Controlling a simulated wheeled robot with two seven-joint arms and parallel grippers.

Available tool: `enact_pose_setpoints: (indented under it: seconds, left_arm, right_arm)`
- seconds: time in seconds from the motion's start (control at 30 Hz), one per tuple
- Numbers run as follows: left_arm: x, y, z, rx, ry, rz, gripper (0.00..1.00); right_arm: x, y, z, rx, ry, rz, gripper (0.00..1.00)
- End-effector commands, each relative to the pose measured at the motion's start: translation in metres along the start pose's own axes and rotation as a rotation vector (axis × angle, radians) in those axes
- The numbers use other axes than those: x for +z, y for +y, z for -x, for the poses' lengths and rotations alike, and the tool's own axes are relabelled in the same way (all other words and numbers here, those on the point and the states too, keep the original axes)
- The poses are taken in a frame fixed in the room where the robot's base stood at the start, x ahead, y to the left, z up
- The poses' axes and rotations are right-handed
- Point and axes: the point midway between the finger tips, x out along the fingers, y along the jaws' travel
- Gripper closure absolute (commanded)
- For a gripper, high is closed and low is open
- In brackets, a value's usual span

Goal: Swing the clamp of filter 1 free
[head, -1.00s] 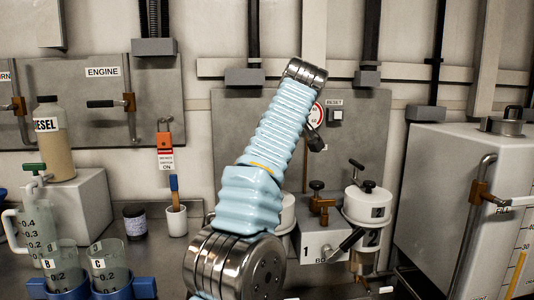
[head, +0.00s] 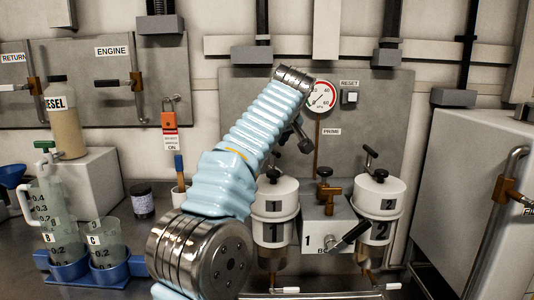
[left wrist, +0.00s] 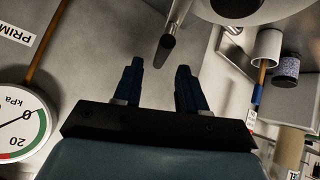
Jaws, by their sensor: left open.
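Filter 1 (head: 273,208) is a white canister with a round lid, left of filter 2 (head: 381,197). Its dark clamp (head: 272,175) sits on the lid, partly close to my arm's outline. My left gripper (head: 301,140) is just above and behind that lid, in front of the grey panel; its fingers are small and dark there. In the left wrist view my left gripper (left wrist: 157,75) is open, with two separate fingers. A dark rod-shaped clamp handle (left wrist: 168,38) points between the fingertips, and nothing is gripped. The white lid (left wrist: 240,8) is at the top edge. My right gripper is not seen.
A pressure gauge (head: 321,96) and a reset button (head: 349,97) are on the panel behind. A brass valve (head: 325,192) stands between the filters. At left are beakers in a blue holder (head: 98,268), a white cup (head: 180,196) with a brush, and a diesel bottle (head: 65,130).

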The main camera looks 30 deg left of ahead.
Motion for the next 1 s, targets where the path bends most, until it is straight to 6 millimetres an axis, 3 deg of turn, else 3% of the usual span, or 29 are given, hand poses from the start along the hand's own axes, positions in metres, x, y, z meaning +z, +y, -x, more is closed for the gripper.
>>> enact_pose_setpoints:
  seconds: [0.1, 0.3, 0.7, 0.73, 1.0]
  left_arm:
    - [0.001, -0.001, -0.028, -0.005, -0.002, -0.001, 0.59]
    - [0.0, 0.0, -0.058, -0.002, -0.001, 0.0, 0.59]
    - [0.0, 0.0, -0.068, 0.0, 0.0, 0.0, 0.59]
    - [0.0, 0.0, -0.068, 0.0, 0.0, 0.0, 0.6]
    - [0.0, 0.0, -0.068, 0.0, 0.0, 0.0, 1.0]
  right_arm:
    - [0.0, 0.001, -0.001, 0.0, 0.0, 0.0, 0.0]
    - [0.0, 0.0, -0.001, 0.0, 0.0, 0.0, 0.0]
    - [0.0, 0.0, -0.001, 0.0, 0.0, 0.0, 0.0]
    - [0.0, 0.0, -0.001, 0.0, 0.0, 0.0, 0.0]
    - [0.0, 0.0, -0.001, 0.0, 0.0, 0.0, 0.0]
